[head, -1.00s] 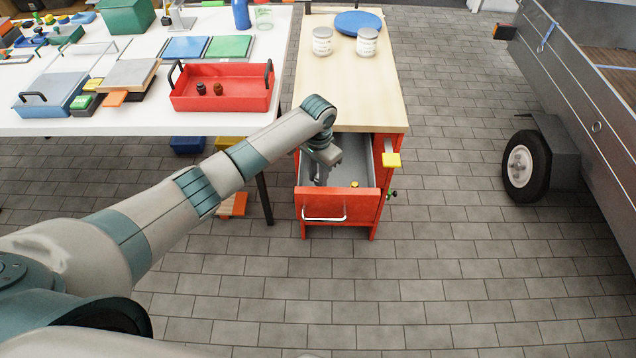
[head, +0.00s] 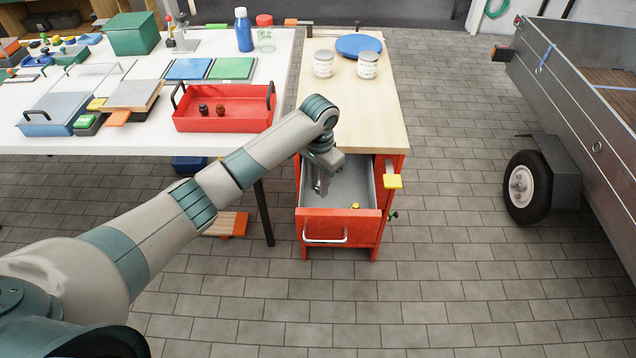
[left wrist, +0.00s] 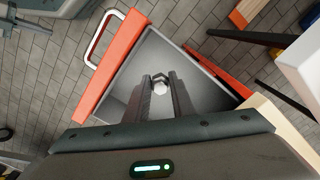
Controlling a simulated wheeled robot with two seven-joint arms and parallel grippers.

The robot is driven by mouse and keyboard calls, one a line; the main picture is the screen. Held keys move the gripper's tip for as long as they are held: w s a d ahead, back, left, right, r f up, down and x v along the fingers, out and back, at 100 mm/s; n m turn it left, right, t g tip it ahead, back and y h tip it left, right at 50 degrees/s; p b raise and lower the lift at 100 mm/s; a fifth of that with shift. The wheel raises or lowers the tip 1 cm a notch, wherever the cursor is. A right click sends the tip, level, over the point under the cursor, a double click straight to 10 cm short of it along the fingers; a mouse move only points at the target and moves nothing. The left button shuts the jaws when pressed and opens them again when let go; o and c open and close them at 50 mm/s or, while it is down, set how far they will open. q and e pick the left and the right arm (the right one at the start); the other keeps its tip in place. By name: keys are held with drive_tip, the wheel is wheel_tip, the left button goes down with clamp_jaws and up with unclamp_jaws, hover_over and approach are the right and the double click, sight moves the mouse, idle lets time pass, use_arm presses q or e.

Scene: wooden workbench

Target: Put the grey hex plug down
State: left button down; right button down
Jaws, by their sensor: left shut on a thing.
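The grey hex plug (left wrist: 160,87) shows in the left wrist view as a pale piece with a darker six-sided part. My left gripper (left wrist: 160,78) is shut on it, with one finger on each side. In the head view my left gripper (head: 321,188) points down into the open drawer (head: 338,226) of the red cabinet, towards its left side. The plug cannot be made out there. I cannot tell whether the plug touches the drawer's grey floor. My right gripper is in neither current view.
A small yellow piece (head: 355,206) lies in the drawer near its front. Two jars (head: 367,66) and a blue disc (head: 358,46) stand on the wooden top (head: 350,110). A red tray (head: 225,122) is on the white table at left. A trailer (head: 585,110) stands at right.

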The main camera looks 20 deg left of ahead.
use_arm(q)
drive_tip(key=shift+n, duration=0.6)
drive_tip(key=r, duration=0.4)
drive_tip(key=d+r, duration=0.1)
drive_tip(key=r, duration=0.1)
drive_tip(key=shift+s+r, duration=0.3)
drive_tip(key=shift+r, duration=0.1)
drive_tip(key=s+a+r+n, duration=0.1)
drive_tip(key=s+r+n, duration=0.1)
drive_tip(key=s+r, duration=0.4)
drive_tip(key=s+a+r+n, duration=0.1)
drive_tip(key=s+r, duration=0.5)
drive_tip(key=s, duration=0.8)
drive_tip(key=shift+n, duration=0.7)
